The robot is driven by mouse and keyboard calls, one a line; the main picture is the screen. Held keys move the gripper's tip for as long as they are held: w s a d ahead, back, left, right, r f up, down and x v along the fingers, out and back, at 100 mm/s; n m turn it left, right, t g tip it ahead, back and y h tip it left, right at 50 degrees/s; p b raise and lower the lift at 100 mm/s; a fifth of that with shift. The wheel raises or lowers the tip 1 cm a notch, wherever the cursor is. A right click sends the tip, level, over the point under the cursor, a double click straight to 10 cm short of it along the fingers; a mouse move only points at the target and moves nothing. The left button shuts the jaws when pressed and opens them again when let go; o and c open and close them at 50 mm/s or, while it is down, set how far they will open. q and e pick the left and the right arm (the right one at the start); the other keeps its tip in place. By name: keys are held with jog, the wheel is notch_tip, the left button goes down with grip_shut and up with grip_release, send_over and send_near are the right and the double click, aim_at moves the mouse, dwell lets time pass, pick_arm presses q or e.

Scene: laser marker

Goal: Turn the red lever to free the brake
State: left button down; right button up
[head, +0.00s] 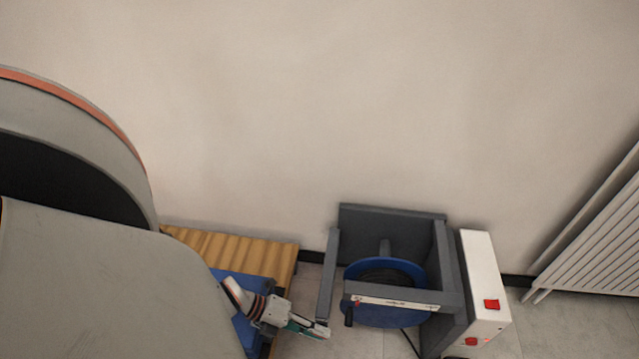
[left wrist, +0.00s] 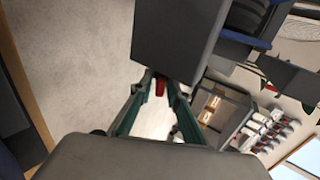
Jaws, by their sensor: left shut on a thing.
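My left gripper (head: 310,328) is beside the lower left post of the grey reel frame (head: 392,218). In the left wrist view its green fingers (left wrist: 160,80) close around a small red piece, the red lever (left wrist: 160,89), just below a dark grey block of the frame (left wrist: 178,38). Only a short red part of the lever shows; the rest is hidden by the fingers and the block. In the head view I cannot make out the lever at the fingertips. A blue reel (head: 378,318) sits inside the frame. My right gripper is not in view.
A white box (head: 480,262) with red buttons stands right of the frame. A wooden pallet (head: 232,248) with a blue object (head: 242,286) is at left, under my arm. A white radiator (head: 600,240) is on the right. Shelving (left wrist: 225,112) shows in the left wrist view.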

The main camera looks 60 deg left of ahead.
pick_arm(q)
jog(key=shift+d, duration=0.2)
jog(key=c, duration=2.2)
grip_release()
jog(key=shift+o, duration=0.2)
jog(key=shift+a, duration=0.1)
jog(key=v, duration=1.2)
jog(key=shift+r, duration=0.1)
